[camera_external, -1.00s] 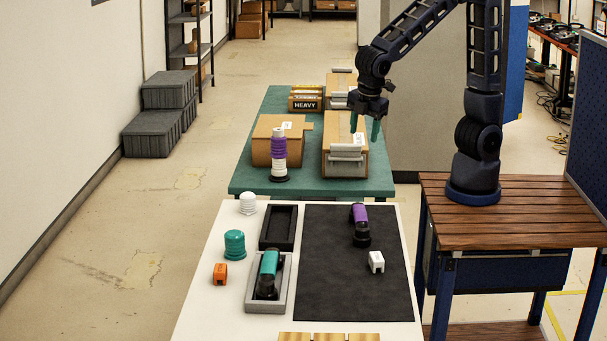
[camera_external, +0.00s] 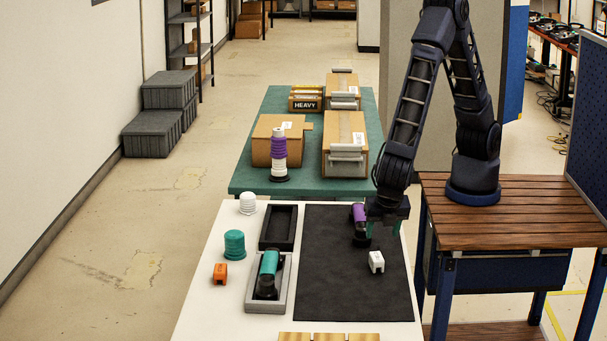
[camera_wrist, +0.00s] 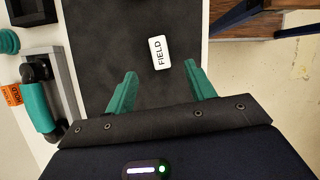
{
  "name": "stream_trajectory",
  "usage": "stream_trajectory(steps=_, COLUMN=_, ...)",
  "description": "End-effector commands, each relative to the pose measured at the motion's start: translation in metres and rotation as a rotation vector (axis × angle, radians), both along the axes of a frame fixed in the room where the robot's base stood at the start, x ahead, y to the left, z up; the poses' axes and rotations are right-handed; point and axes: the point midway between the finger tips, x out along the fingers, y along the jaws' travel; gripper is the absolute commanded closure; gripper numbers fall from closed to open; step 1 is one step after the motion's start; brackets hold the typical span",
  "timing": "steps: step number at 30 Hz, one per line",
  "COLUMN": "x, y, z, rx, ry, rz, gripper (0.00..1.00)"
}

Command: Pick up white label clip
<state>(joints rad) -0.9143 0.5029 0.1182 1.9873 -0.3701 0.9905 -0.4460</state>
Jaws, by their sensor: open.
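The white label clip (camera_external: 376,262) sits on the black mat (camera_external: 340,300) on the white table.
A teal handset (camera_external: 268,270) lies in a grey tray (camera_external: 251,297), with an empty black tray (camera_external: 265,240) behind it. An orange clip (camera_external: 220,273), a teal spool (camera_external: 234,244) and a white spool (camera_external: 247,203) stand at left. The mat's front is clear.

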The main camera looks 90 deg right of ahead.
Motion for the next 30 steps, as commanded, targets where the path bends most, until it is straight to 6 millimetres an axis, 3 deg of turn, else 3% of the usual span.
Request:
stream_trajectory(steps=12, x=0.001, y=-0.014, z=-0.046, rx=-0.006, ry=0.003, rz=0.01, gripper=0.45)
stream_trajectory(steps=23, x=0.003, y=-0.021, z=-0.066, rx=-0.006, ry=0.003, rz=0.01, gripper=0.45)
stream_trajectory(steps=30, x=0.007, y=-0.03, z=-0.097, rx=-0.006, ry=0.004, rz=0.011, gripper=0.45)
